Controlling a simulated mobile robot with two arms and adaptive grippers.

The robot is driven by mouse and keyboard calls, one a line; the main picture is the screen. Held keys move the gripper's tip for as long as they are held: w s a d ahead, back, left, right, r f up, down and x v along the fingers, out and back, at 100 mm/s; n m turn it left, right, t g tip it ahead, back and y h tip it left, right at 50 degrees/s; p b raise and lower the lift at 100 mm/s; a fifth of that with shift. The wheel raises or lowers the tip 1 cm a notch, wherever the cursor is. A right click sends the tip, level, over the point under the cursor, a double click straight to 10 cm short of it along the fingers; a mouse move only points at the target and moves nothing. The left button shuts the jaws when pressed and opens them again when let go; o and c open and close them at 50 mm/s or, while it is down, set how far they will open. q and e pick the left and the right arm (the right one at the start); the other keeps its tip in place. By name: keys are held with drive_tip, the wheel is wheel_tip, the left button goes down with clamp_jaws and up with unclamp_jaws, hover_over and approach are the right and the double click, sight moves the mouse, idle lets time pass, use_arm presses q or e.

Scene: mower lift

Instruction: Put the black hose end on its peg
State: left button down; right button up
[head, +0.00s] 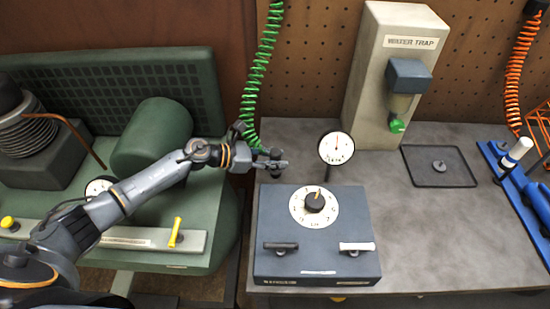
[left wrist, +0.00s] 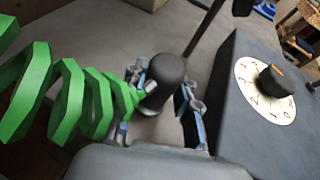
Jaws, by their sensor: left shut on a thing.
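The black hose end (left wrist: 165,78) is a dark rounded plug on the green coiled hose (head: 262,70). The hose also shows large at the left of the left wrist view (left wrist: 75,100). My left gripper (head: 276,162) is shut on the hose end, with a finger on each side of it. It holds it over the bench's left edge, just behind the dark dial box (head: 355,215) and left of the round gauge. The gripper hides much of the hose end in the head view. I cannot tell which thing is its peg.
The gauge (head: 336,148) stands upright behind the dial box. The water trap unit (head: 390,75) stands at the back. A black tray (head: 450,181) with a small grey piece and a blue rack (head: 510,185) lie right. Bare bench (head: 430,230) lies right of the box.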

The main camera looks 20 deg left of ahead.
use_arm(q)
drive_tip(key=shift+f+b, duration=0.4)
drive_tip(key=shift+f, duration=0.05)
use_arm(e)
drive_tip(key=shift+f, duration=0.5)
use_arm(q)
drive_tip(key=c, duration=1.3)
unclamp_jaws()
